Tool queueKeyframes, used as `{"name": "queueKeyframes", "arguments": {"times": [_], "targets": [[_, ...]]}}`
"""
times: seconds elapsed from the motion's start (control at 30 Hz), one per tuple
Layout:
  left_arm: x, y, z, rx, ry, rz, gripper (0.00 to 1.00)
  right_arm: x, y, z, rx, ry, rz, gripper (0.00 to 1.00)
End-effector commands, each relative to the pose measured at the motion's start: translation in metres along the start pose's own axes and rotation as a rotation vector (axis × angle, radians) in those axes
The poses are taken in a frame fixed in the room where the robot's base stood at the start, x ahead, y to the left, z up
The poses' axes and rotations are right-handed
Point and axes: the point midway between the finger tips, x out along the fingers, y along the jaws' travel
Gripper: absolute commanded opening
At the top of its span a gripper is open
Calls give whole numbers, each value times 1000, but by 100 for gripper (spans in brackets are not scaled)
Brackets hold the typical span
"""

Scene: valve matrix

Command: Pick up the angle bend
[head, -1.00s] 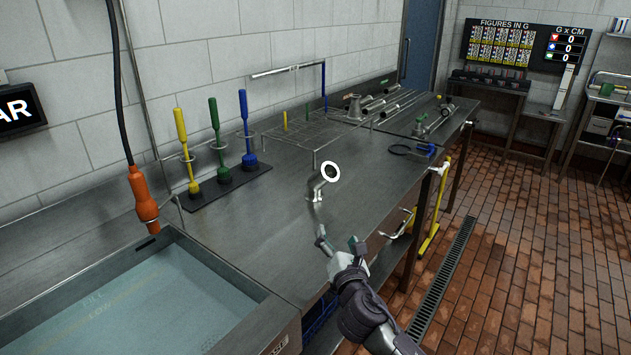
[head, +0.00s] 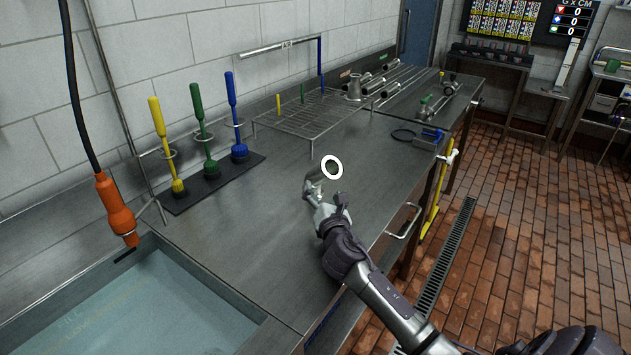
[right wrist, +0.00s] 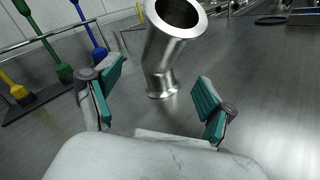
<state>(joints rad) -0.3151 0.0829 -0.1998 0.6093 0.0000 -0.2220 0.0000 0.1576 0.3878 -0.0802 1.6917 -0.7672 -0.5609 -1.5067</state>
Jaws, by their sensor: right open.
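The angle bend (head: 314,186) is a shiny steel pipe piece standing on the steel worktop (head: 265,220). A white ring shows at its upper end in the head view. In the right wrist view the bend (right wrist: 167,58) stands upright, its upper part tilted and its flanged open end facing up. My right gripper (head: 325,196) is open, close in front of the bend, and partly hides its foot in the head view. In the right wrist view its teal-padded fingers (right wrist: 158,92) are spread to either side of the bend, with no visible contact. My left gripper is not in view.
A water-filled sink (head: 150,310) is at the lower left, with an orange hanging connector (head: 116,208) above it. Yellow, green and blue brushes (head: 205,135) stand at the back. A wire rack (head: 312,112) and steel pipes lie farther along. Worktop around the bend is clear.

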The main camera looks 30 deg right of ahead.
Motion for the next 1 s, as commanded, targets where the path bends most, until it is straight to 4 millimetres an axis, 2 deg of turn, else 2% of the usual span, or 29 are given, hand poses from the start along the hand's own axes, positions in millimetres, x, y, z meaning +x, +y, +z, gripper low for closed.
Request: {"name": "queueKeyframes", "arguments": {"times": [0.23,0.37,0.53,0.8,0.87,1.0], "targets": [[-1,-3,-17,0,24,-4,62,20,1,1,1,-1,-1,82],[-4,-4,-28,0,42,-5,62,40,2,1,2,-1,-1,82],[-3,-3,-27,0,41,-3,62,60,1,0,0,0,-1,82],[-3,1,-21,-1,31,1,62,64,1,0,0,0,1,82],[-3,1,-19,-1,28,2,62,64,1,0,0,0,1,74],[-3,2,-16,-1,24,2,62,63,1,0,0,0,0,50]]}}
